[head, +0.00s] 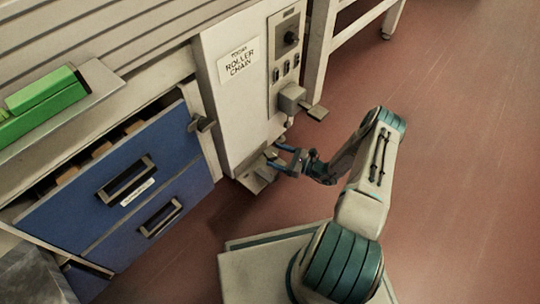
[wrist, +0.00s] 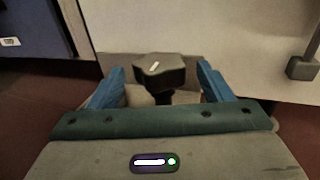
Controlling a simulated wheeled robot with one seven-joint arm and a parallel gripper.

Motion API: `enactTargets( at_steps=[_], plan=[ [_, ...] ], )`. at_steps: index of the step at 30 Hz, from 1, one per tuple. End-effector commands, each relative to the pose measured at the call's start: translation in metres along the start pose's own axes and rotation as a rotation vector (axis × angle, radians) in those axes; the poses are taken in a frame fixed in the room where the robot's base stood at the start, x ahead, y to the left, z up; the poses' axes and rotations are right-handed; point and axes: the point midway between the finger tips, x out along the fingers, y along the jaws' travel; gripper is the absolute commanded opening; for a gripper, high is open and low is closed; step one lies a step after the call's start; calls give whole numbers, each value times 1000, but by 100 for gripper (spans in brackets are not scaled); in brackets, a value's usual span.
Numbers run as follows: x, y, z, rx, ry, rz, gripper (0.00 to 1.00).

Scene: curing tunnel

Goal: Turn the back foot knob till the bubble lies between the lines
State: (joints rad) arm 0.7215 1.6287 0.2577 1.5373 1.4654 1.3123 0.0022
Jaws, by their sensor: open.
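A dark lobed knob (wrist: 152,72) with a white mark on its top stands on a dark stem in the wrist view. My gripper (wrist: 160,85) is open, with one blue finger on each side of the knob and a gap on both sides. In the head view my gripper (head: 283,158) is low at the base of the pale cabinet (head: 225,100), by a foot plate (head: 258,183). The knob is hard to make out there. I cannot make out a bubble or its lines in either view.
Above my gripper, a box with a flat paddle (head: 316,112) juts from the cabinet. Blue drawers (head: 105,200) stand to the left, below a green block (head: 45,90) on a shelf. A pale stand's leg (head: 393,20) is behind. Red floor (head: 460,180) is clear on the right.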

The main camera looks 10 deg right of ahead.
Motion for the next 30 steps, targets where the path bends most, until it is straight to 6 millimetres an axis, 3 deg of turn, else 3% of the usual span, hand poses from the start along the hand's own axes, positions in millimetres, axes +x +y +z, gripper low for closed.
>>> enactTargets(
  at_steps=[6, 18, 23, 30],
  plan=[
    [29, 0, -1, -2, 0, 1, 73],
    [36, 0, 0, -1, 0, -1, 73],
    [36, 0, 0, -1, 0, -1, 31],
    [36, 0, 1, 0, 0, -9, 28]
  ],
)
